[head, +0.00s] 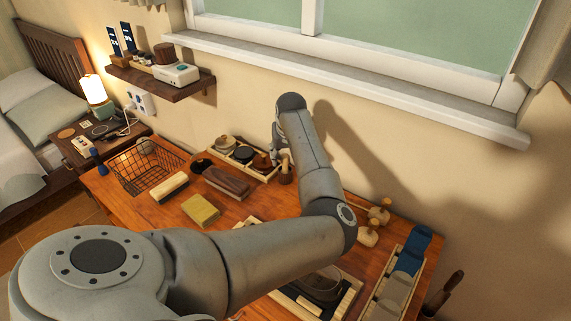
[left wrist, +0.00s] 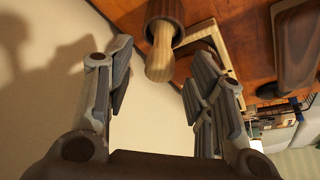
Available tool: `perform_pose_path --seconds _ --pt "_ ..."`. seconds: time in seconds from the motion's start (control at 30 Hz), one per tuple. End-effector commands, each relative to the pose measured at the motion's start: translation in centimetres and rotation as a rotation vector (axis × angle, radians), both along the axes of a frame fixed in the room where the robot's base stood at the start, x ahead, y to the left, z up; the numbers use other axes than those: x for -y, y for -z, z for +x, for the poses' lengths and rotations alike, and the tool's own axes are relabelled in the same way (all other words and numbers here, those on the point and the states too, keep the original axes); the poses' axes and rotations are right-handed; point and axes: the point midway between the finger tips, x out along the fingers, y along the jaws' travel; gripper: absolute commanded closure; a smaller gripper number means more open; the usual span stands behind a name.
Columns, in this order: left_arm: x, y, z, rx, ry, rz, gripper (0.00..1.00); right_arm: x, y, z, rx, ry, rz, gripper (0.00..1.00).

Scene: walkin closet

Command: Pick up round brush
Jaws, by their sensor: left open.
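The round brush (head: 286,174) stands on the wooden table near the wall, with a dark brown round body and a pale wooden handle pointing up. In the left wrist view the round brush (left wrist: 160,52) shows its handle end toward the camera, in the gap between my fingers. My left gripper (head: 279,152) is above and beside it, partly hidden by my own arm. In the left wrist view the gripper (left wrist: 165,65) is open, one finger on each side of the handle, with visible gaps. My right gripper is not in view.
A tray (head: 262,180) of round tins and a brown brush (head: 227,181) lie left of the round brush. A wire basket (head: 148,183), another brush (head: 170,188) and a yellow block (head: 201,210) are farther left. The wall and window sill (head: 350,82) are close behind.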

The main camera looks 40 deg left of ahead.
Motion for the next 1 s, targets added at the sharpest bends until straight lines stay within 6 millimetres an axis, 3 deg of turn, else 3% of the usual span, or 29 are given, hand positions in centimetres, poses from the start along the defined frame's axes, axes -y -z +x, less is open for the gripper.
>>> perform_pose_path --seconds 0.17,0.4,0.77,1.0 --pt "-0.5 1.4 0.5 0.000 0.001 0.000 0.51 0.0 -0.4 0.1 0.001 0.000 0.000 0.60" --pt "-0.5 1.6 0.5 0.002 0.001 0.000 0.51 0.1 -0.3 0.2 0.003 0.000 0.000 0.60" --pt "-0.5 1.6 0.5 0.002 0.001 0.000 0.95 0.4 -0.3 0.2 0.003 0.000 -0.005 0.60" --pt "-0.5 1.5 0.5 0.003 0.001 0.000 0.95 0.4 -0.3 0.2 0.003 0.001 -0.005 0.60"
